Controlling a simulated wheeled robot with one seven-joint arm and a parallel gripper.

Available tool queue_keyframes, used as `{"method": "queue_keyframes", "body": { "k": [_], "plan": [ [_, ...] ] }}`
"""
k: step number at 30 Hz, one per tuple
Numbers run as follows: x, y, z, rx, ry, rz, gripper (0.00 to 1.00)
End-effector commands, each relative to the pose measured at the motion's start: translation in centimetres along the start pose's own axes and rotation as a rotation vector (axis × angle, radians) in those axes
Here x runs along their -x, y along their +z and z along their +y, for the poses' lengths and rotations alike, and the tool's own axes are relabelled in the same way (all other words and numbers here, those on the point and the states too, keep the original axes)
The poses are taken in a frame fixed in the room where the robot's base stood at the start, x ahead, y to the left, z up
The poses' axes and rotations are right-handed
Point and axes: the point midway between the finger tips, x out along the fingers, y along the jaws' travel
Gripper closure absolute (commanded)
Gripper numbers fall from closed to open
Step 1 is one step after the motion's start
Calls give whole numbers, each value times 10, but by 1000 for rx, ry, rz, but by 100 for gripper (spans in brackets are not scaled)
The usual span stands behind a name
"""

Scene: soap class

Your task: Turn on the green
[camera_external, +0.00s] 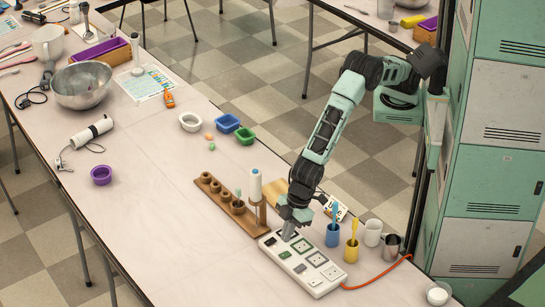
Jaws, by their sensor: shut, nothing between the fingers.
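A white power strip (318,285) lies on the table near the front right, with several sockets along it. A small green switch (284,254) sits near its upper left end, and a dark switch (270,241) is beside it. Whether the green switch is on or off is too small to tell. My gripper (287,236) points down at the upper left end of the strip, just above the green switch in the picture. Its fingers are shut and empty. I cannot tell whether they touch the strip.
A wooden rack (231,208) stands left of the strip. Blue (332,234) and yellow (351,250) cups, a white mug (373,232) and a metal cup (391,245) stand to the right. An orange cord (380,277) leaves the strip.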

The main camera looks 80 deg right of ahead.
Motion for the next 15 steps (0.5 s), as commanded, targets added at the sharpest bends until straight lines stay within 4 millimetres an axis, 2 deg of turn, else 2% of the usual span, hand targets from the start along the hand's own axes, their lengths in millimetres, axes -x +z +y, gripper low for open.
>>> {"method": "queue_keyframes", "body": {
  "k": [6,10,15],
  "plan": [
    [-36,5,0,0,1,-3,100],
    [-49,7,0,0,0,0,100],
    [-55,8,0,-1,0,1,100]
  ]
}}
